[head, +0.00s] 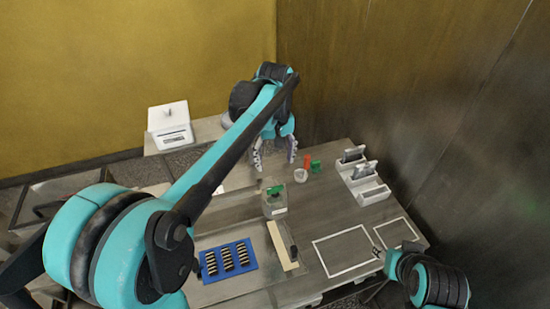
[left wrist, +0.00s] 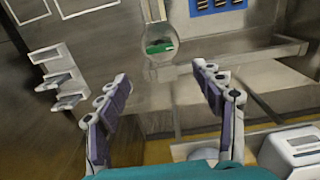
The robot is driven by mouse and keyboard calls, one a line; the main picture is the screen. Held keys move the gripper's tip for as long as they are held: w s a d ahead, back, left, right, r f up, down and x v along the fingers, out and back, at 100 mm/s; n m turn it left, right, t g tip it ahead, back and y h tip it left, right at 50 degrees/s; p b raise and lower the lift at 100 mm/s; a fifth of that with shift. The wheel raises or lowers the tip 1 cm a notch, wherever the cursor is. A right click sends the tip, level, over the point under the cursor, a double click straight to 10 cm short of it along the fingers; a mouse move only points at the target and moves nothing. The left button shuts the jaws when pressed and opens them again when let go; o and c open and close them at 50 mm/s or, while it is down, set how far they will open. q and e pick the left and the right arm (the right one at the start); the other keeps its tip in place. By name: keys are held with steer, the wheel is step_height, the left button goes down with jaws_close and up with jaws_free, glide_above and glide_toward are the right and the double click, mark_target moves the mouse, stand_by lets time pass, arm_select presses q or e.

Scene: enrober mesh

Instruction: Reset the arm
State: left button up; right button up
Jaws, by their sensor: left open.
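My left arm crosses the head view from the lower left to the upper middle. Its gripper (head: 275,160) hangs over the far part of the table (head: 325,215), fingers pointing down. The gripper is open and empty, with a wide gap between its fingers in the left wrist view (left wrist: 162,80). A clear container with a green piece in it (head: 274,208) stands nearer than the gripper, apart from it; it also shows beyond the fingertips in the left wrist view (left wrist: 160,42).
A blue tray (head: 206,275) holds rows of dark striped bars. A beige strip (head: 280,243) lies beside it. A white cup (head: 300,175), red piece (head: 307,160) and green piece (head: 316,166) stand right of the gripper. A white rack (head: 372,193) and white box (head: 170,120) stand farther out.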

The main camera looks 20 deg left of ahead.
arm_select(q)
steer(key=shift+f, duration=0.1)
arm_select(e)
steer(key=shift+f, duration=0.1)
arm_select(q)
steer(key=s+a+f+m+t+b, duration=0.2)
steer(key=s+f+m+t+b, duration=0.5)
steer(key=s+f+b, duration=0.8)
step_height(320, 180, down, 6)
steer(key=shift+s+a+r, duration=0.2)
steer(key=shift+s+a, duration=0.15)
steer(key=shift+s, duration=0.6)
arm_select(e)
step_height(320, 180, down, 15)
arm_select(q)
steer(key=shift+s, duration=0.1)
